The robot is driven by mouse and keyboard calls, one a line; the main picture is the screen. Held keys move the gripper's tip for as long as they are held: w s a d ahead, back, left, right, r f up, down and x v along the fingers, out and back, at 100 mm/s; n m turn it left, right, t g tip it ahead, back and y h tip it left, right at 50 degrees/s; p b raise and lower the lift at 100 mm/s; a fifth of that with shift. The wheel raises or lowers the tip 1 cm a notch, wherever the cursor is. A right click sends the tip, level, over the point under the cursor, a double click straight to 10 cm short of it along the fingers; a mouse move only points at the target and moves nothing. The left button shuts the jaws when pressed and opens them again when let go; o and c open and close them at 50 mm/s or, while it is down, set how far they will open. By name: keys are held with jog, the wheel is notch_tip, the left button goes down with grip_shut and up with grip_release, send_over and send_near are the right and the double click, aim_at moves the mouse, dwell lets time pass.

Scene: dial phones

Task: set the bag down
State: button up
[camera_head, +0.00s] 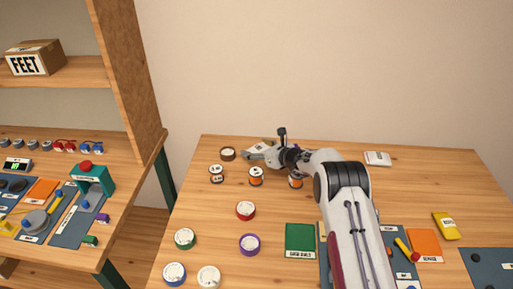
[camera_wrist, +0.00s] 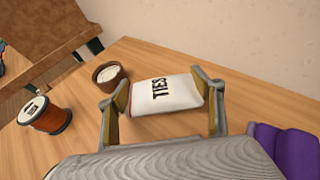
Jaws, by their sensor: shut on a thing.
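The bag is a small white pouch with the dark letters "TIES" (camera_wrist: 172,94), between the two fingers of my gripper (camera_wrist: 163,105) in the wrist view. The fingers are shut on its two ends. In the head view my gripper (camera_head: 257,152) is low over the back left part of the wooden table (camera_head: 200,202), with a pale bit of the bag beside it. I cannot tell whether the bag touches the table.
A brown cup with white content (camera_wrist: 110,75) stands just left of the bag; it shows in the head view (camera_head: 228,154). A spool with orange thread (camera_wrist: 45,115) is nearer. A white packet (camera_head: 377,158) lies at the back right. Several coloured rolls are in front.

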jog(key=shift+f, duration=0.2)
jog(key=o, duration=1.1)
jog(key=shift+r, duration=0.15)
jog(key=shift+r, duration=0.45)
jog(key=shift+v, duration=6)
jog(key=shift+r, duration=0.1)
